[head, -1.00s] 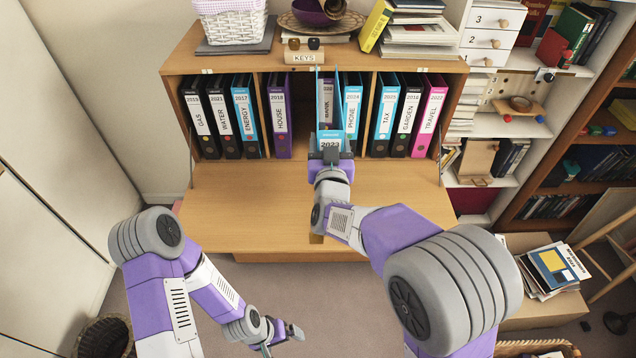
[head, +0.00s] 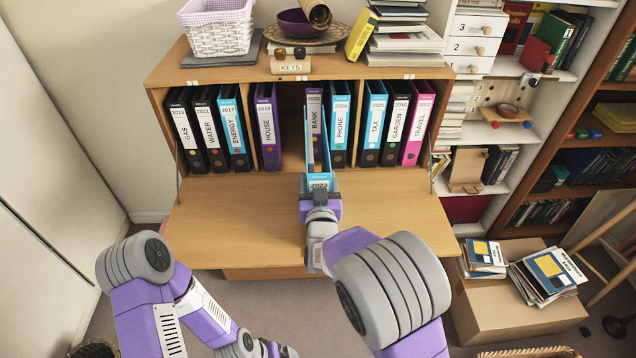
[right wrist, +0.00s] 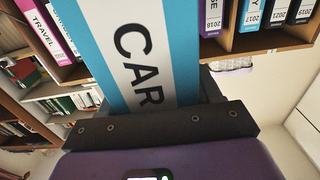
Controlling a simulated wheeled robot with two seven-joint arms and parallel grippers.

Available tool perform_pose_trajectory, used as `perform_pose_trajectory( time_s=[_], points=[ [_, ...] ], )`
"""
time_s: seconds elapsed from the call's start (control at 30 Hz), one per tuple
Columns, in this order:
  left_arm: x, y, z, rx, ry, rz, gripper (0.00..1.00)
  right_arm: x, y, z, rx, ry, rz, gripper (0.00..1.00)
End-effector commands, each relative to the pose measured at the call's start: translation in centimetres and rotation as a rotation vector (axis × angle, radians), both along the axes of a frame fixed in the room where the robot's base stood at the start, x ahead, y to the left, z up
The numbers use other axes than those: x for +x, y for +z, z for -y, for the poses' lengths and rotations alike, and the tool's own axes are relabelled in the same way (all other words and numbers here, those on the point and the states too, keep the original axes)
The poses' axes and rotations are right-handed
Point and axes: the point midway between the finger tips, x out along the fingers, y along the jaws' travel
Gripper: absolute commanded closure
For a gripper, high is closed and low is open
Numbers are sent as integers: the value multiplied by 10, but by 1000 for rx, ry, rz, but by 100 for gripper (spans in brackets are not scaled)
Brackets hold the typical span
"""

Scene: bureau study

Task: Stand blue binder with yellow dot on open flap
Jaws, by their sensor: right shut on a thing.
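My right gripper (head: 320,195) is shut on a blue binder (head: 318,181) by its spine, above the open flap (head: 235,220). In the right wrist view the same binder (right wrist: 140,50) shows the letters CAR between blue borders. Its body reaches back toward the purple BANK binder (head: 315,115). No yellow dot shows on it; the gripper covers the lower spine. I cannot tell whether it touches the flap. My left gripper (head: 277,350) is low at the bottom edge, partly cut off, away from the flap.
Binders stand in the cabinet (head: 152,110) in three compartments, including a light blue PHONE binder (head: 339,125) close to the held one. The flap is otherwise bare on both sides. A cardboard box (head: 530,315) with books stands at the right.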

Motion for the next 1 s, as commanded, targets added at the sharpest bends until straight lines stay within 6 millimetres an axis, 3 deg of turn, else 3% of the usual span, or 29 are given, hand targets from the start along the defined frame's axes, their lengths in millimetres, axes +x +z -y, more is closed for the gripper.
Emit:
perform_pose_trajectory(
  time_s=[0.1, 0.13, 0.27, 0.67, 1.0],
  points=[
    [0, -1, 0, 0, 0, 0, 0, 1, 3, 0, 2, 0, 10, 100],
    [0, 0, 0, 0, 0, 0, 0, 0, 0, 0, 0, 0, 0, 32],
    [0, 0, 0, 0, 0, 0, 0, 0, 0, 0, 0, 0, 0, 13],
    [0, 1, 0, 0, 0, 0, 0, -6, 1, -1, 1, 1, 1, 12],
    [0, 9, 0, 0, 0, 0, 0, -70, 1, -1, 1, 4, -2, 12]
  ],
)
